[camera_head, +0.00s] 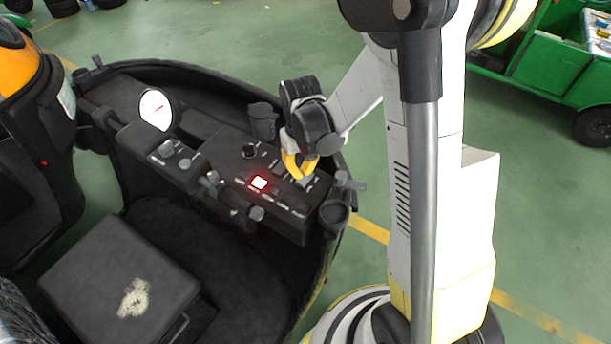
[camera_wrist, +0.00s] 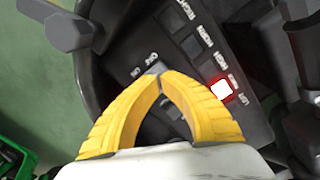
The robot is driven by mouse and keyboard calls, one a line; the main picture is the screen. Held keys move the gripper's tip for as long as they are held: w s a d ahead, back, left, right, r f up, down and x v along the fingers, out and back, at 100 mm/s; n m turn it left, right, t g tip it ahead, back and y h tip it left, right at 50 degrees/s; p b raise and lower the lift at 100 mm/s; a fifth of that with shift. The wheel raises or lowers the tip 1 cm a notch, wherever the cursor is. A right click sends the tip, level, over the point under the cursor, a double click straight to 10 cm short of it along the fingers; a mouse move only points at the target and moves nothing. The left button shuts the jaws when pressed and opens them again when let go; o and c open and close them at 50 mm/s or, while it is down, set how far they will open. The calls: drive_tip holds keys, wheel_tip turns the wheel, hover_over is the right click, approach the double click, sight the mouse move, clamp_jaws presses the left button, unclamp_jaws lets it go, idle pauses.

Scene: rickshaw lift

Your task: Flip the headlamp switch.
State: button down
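The black control panel (camera_head: 225,165) in the rickshaw's cab carries a row of rocker switches, a knob and small white labels. One rocker glows red (camera_head: 259,183); it also shows in the wrist view (camera_wrist: 221,89), right of my fingers. I cannot tell from the labels which switch is the headlamp switch. My gripper (camera_head: 298,178) has two yellow fingers and is over the panel's right end. In the wrist view its fingertips (camera_wrist: 160,74) meet beside small ON/OFF-like lettering. The fingers hide part of the panel; contact with a switch cannot be told.
A round white gauge (camera_head: 155,109) stands on the left of the dash. Grey levers (camera_head: 214,184) stick out before the panel. A dark cup-like holder (camera_head: 335,214) is at the right edge. The seat (camera_head: 115,275) is at lower left. A green cart (camera_head: 555,60) stands at upper right.

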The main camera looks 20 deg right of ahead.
sight(302, 181)
drive_tip(key=shift+f+b, duration=1.75)
drive_tip(key=shift+f, duration=0.1)
idle(0.6)
drive_tip(key=shift+r, duration=0.1)
drive_tip(key=shift+r+p, duration=2.25)
drive_tip(key=shift+r, duration=1.2)
